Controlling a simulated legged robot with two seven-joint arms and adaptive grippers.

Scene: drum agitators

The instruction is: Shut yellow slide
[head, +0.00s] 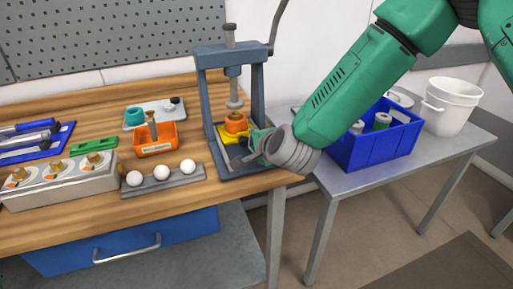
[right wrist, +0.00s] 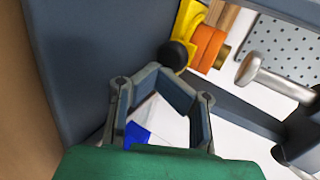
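The yellow slide (head: 222,134) sits low inside the grey press frame, under an orange cup-like part (head: 235,122). In the right wrist view the yellow slide (right wrist: 187,20) shows at the top, with a round black knob (right wrist: 176,55) at its near end. My right gripper (head: 257,152) is at the front right of the press, close to the slide. In the right wrist view its fingertips (right wrist: 157,70) come together just short of the knob, with nothing visible between them. Whether the tips touch the knob is unclear. My left gripper is not in view.
The press frame (head: 203,100) has uprights and a ram above the slide. A rail with white balls (head: 160,175) and an orange bin (head: 154,139) stand left of it. A blue crate (head: 345,150) and white bucket (head: 452,105) stand on the right table.

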